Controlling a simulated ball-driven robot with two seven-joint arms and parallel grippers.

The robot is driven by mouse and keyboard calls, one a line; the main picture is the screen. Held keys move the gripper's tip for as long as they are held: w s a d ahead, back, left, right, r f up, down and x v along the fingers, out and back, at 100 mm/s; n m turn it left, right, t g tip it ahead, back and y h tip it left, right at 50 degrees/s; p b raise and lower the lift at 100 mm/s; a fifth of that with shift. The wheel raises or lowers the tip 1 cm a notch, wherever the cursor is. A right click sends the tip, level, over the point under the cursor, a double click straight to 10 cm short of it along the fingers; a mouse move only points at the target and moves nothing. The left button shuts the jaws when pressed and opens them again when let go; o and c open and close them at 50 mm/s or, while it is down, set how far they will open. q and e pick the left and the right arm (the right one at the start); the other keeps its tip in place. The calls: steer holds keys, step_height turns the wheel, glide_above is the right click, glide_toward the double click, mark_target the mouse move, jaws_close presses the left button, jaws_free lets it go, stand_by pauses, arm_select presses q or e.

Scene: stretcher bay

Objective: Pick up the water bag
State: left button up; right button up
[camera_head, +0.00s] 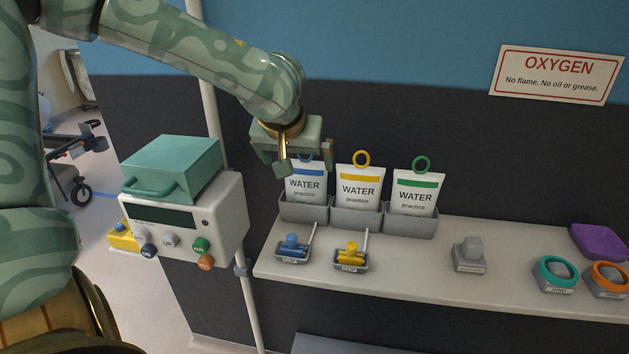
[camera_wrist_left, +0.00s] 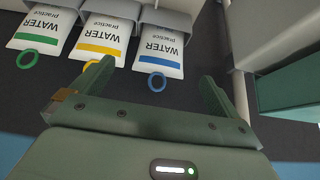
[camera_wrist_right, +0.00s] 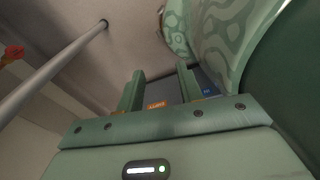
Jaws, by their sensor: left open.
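Three white water bags stand upright in grey bins on the shelf: one with a blue band (camera_head: 305,184), one with a yellow band (camera_head: 358,188) and one with a green band (camera_head: 415,192). Each has a ring of its colour on top. My left gripper (camera_head: 305,160) is open and empty above the blue-banded bag, partly covering its ring. In the left wrist view, the blue ring (camera_wrist_left: 156,82) shows between the fingertips; contact cannot be told. My right gripper (camera_wrist_right: 160,80) shows only in its own wrist view, fingers apart with nothing between them.
A shelf (camera_head: 400,268) carries a blue clip (camera_head: 291,246), a yellow clip (camera_head: 350,256), a grey holder (camera_head: 470,254) and coloured rolls (camera_head: 557,272) at right. A monitor (camera_head: 180,215) with a teal case (camera_head: 172,167) stands left, beside a white pole (camera_head: 212,100).

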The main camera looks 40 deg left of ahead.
arm_select(q)
steer(key=b, duration=0.2)
glide_toward(304, 185)
steer(key=f, duration=0.1)
steer(key=x, duration=0.5)
steer(key=shift+s+d+f+b, duration=0.1)
steer(key=shift+s+b, duration=0.1)
steer(key=shift+b, duration=0.1)
steer(key=shift+w+f, duration=0.2)
steer(key=x, duration=0.4)
steer(key=shift+w+a+b, duration=0.4)
steer(key=shift+w, duration=0.05)
arm_select(e)
steer(key=f, duration=0.1)
steer(key=s+f, duration=0.2)
steer(key=shift+s+d+f, duration=0.2)
steer(key=shift+d, duration=0.1)
arm_select(q)
steer(key=shift+s+d+r, duration=0.1)
steer(key=shift+c, duration=1.2)
steer(key=c, duration=0.7)
arm_select(e)
steer(key=shift+s+d+g, duration=0.1)
steer(key=shift+d+g, duration=0.2)
